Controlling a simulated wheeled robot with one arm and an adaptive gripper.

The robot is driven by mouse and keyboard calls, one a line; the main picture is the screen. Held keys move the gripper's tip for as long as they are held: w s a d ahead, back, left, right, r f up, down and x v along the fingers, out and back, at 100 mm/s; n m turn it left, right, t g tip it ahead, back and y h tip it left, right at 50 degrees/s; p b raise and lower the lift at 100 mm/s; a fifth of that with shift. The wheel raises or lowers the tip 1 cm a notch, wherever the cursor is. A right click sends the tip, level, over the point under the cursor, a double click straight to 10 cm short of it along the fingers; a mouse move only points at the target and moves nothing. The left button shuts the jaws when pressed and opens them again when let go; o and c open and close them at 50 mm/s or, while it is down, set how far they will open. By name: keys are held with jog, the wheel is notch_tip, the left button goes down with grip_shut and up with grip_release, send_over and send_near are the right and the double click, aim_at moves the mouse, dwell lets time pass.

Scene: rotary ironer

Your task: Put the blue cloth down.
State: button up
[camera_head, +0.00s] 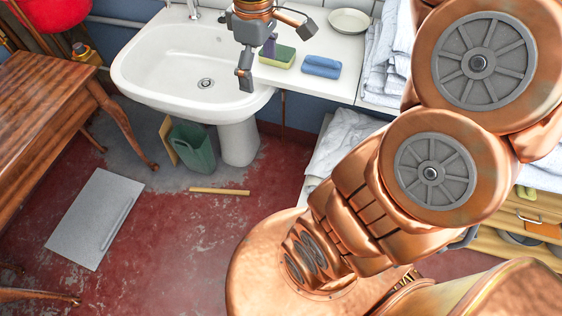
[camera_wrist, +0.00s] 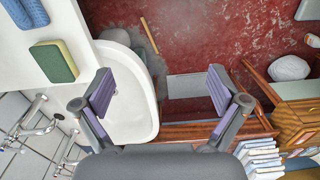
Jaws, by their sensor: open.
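The blue cloth (camera_head: 321,66) lies folded or rolled on the white counter, right of a yellow-and-green sponge (camera_head: 278,56). In the wrist view, part of the cloth (camera_wrist: 26,12) shows at the top left corner, beyond the sponge (camera_wrist: 54,62). My gripper (camera_head: 274,54) hangs above the sink's right edge and the counter. In the wrist view, my gripper (camera_wrist: 160,90) is open, its two purple-padded fingers wide apart with nothing between them. The cloth is apart from the fingers.
The white sink (camera_head: 150,70) is left of the counter (camera_head: 335,90). A shallow pale dish (camera_head: 349,21) stands behind the cloth, and folded white towels (camera_head: 388,60) are to the right. A green bin (camera_head: 193,148), a yellow stick (camera_head: 219,191) and a grey panel (camera_head: 95,217) are on the floor.

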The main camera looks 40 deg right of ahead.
jog(key=s+a+f+m, duration=0.3)
jog(key=s+a+f, duration=0.1)
jog(key=s, duration=0.4)
jog(key=s+a+f+m+g, duration=0.1)
jog(key=s+a+f+m, duration=0.2)
jog(key=s, duration=0.6)
jog(key=shift+s+a+f+g, duration=0.2)
jog(key=shift+a+f+g, duration=0.15)
jog(key=shift+f, duration=0.25)
jog(key=shift+o, duration=0.3)
notch_tip(320, 180, up, 2)
jog(key=shift+r+p, duration=0.2)
jog(key=shift+p, duration=1)
jog(key=shift+f, duration=0.15)
